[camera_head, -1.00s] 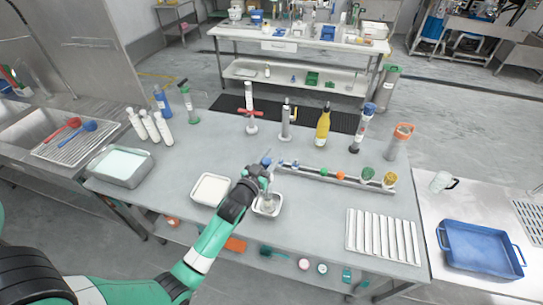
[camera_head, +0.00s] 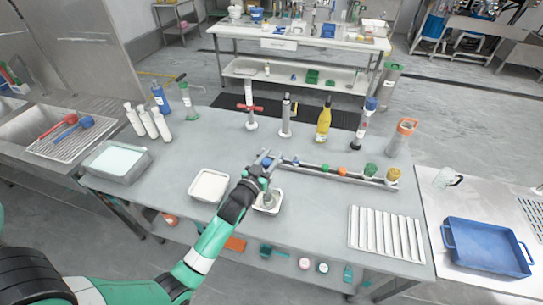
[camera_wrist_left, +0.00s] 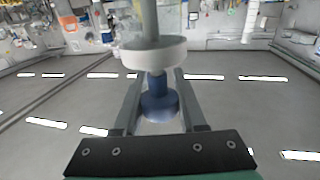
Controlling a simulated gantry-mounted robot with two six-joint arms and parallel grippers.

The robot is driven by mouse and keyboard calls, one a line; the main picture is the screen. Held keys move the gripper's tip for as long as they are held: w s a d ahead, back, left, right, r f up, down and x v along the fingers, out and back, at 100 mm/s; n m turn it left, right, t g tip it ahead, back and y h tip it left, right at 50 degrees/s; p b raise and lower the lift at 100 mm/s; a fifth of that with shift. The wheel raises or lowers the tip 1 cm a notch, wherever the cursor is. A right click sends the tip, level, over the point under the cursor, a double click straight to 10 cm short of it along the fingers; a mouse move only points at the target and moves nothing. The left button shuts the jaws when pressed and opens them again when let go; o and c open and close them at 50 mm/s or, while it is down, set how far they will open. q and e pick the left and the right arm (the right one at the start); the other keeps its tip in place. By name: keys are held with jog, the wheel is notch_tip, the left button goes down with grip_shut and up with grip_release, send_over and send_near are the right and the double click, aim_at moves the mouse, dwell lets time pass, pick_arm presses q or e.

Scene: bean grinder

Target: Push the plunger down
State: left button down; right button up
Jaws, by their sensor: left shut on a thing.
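A white disc (camera_wrist_left: 154,54) and a grey rod (camera_wrist_left: 148,22) line up with that part. They look like parts of the plunger, but I cannot tell how far down it is. The gripper and wrist hide most of the held piece in the head view. My right gripper is in neither view.
A white tray (camera_head: 209,185) is just left of the gripper. A long rack (camera_head: 335,173) with coloured pieces runs to its right. A yellow bottle (camera_head: 324,123) and several upright tools stand behind. A ribbed white tray (camera_head: 386,233) lies at front right.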

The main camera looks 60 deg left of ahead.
pick_arm(q)
jog(key=shift+f, duration=0.9)
jog(key=shift+r, duration=0.1)
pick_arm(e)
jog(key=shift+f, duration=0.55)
pick_arm(q)
jog(key=c, duration=0.5)
grip_release()
jog(key=shift+s, duration=0.1)
jog(key=shift+o, duration=0.2)
jog(key=shift+r, duration=0.1)
jog(key=v, duration=1.1)
jog(key=shift+s+d, duration=0.15)
jog(key=shift+s, duration=0.05)
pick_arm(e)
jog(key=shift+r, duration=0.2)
